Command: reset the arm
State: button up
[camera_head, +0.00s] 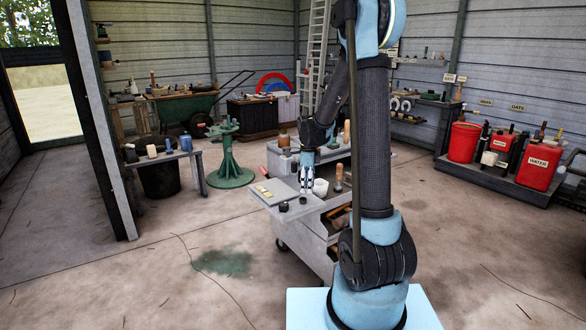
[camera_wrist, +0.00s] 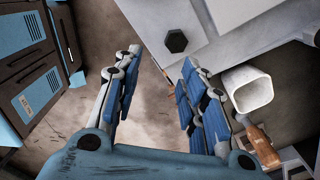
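My arm reaches down over the grey farrier caddy (camera_head: 318,238) in the head view. My gripper (camera_head: 305,183) hangs beside the caddy's upper tray, near a white cup (camera_head: 320,188). In the wrist view my gripper (camera_wrist: 161,60) has its two blue-padded fingers spread apart with nothing between them. The pale caddy top (camera_wrist: 215,20) lies to the right of the fingers, with a dark hexagonal piece (camera_wrist: 176,41) on it. The white cup (camera_wrist: 249,90) is just right of the right finger. Part of the caddy is hidden behind my arm in the head view.
A wooden-handled tool (camera_head: 339,178) stands by the cup, and small dark pieces (camera_head: 284,206) sit at the tray's front. A green stand (camera_head: 229,160) and a small bench (camera_head: 160,155) are to the left. Red containers (camera_head: 463,142) stand at right. The left foreground floor is clear.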

jog(key=s+d+r+n+t, duration=0.1)
jog(key=s+d+r+n, duration=0.35)
jog(key=s, duration=0.45)
jog(key=s+d+r+n, duration=0.35)
jog(key=s+n, duration=0.25)
jog(key=s, duration=0.3)
jog(key=s+d+f+n, duration=0.1)
jog(key=s+f+n, duration=0.1)
jog(key=s+n, duration=0.3)
jog(key=s+d+f+n+t, duration=0.1)
jog(key=s+n, duration=0.4)
jog(key=s, duration=0.6)
jog(key=shift+s+d+f, duration=0.4)
jog(key=shift+d+f, duration=0.35)
jog(key=shift+d, duration=0.05)
